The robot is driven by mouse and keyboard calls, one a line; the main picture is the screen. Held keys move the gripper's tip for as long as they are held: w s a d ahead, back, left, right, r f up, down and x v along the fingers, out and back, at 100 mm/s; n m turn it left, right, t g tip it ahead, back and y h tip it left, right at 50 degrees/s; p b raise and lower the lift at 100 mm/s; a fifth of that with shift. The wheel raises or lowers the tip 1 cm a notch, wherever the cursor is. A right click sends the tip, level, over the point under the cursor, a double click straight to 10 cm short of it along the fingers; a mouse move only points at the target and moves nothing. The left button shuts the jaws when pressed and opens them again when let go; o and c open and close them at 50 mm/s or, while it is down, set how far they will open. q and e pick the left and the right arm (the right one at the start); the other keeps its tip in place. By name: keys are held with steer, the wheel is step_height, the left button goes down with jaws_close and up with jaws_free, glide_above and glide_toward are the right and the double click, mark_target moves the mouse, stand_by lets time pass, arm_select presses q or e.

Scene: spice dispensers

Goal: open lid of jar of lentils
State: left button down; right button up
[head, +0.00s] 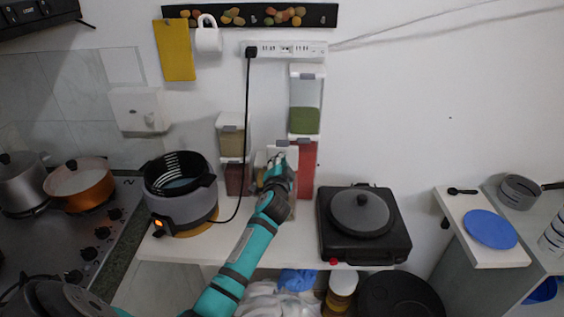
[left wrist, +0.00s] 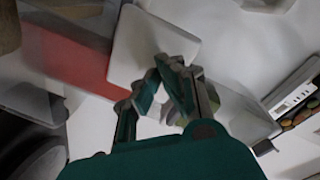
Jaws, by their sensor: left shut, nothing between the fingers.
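Several clear spice dispensers stand against the wall in the head view. A green-filled one (head: 305,121) is stacked on a red-filled one (head: 307,168); a beige-filled one (head: 231,143) is stacked on a dark red one (head: 236,179). I cannot tell by label which holds lentils. My left gripper (head: 277,168) is in front of a middle dispenser, partly hidden behind it, whose pale top (head: 284,152) shows. In the left wrist view the left gripper (left wrist: 160,76) is shut and empty, by a pale square lid (left wrist: 146,45); contact is unclear. Red contents (left wrist: 72,62) show beside it.
A grey cooker (head: 182,202) stands left, its black cord running up to a power strip (head: 284,50) past the dispensers. A black hotplate with a lidded pan (head: 360,212) stands right. The white shelf's front edge (head: 270,254) lies below my left arm.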

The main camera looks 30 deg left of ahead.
arm_select(q)
steer(key=r+p+v, duration=0.1)
steer(key=p+v, duration=0.2)
steer(key=v, duration=0.5)
steer(key=shift+d+r, duration=0.35)
steer(key=shift+d, duration=0.15)
